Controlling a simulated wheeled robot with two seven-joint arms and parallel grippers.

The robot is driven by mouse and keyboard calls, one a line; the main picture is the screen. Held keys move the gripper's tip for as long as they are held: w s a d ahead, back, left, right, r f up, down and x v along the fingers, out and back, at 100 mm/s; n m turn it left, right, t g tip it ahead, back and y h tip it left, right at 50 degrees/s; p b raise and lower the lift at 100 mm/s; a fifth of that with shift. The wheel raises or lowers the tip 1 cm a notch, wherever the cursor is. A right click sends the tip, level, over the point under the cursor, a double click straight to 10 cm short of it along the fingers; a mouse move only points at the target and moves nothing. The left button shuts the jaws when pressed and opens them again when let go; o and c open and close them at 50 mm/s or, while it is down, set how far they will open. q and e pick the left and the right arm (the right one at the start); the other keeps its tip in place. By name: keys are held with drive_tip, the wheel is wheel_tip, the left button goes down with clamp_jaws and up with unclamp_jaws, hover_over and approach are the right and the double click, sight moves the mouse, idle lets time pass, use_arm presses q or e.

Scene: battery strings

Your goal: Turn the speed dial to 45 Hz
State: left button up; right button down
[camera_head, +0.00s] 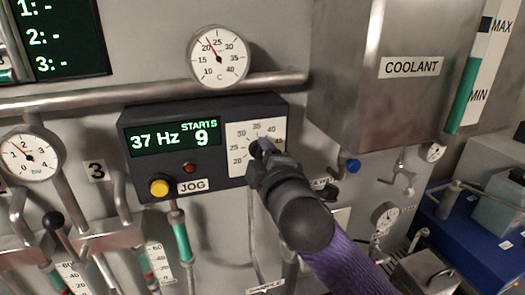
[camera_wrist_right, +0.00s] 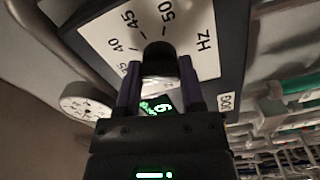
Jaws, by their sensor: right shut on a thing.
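The speed dial's white scale plate (camera_head: 240,134) is on the right side of a dark control box. The box's green display (camera_head: 175,138) reads 37 Hz and STARTS 9. My right gripper (camera_head: 262,150) is at the dial and covers most of the knob in the head view. In the right wrist view the dark knob (camera_wrist_right: 158,58) sits between the two fingers of the right gripper (camera_wrist_right: 158,85), which is shut on it. The scale marks 40, 45 and 50 show around the knob there. The knob's pointer is hidden. My left gripper is not in view.
A yellow button (camera_head: 159,187), a small red lamp (camera_head: 190,168) and a JOG label are on the box left of the dial. A horizontal pipe (camera_head: 80,98) runs above. The grey COOLANT tank (camera_head: 385,90) stands out at the right.

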drive_tip(key=m+p, duration=0.2)
drive_tip(key=m, duration=0.4)
drive_tip(key=shift+m, duration=0.3)
drive_tip(key=m+p, duration=0.3)
drive_tip(key=m, duration=0.3)
drive_tip(key=shift+f, duration=0.1)
idle(0.3)
drive_tip(key=shift+c, duration=1)
unclamp_jaws()
drive_tip(key=b+v, duration=0.1)
drive_tip(key=v, duration=0.9)
drive_tip(key=shift+b, duration=0.3)
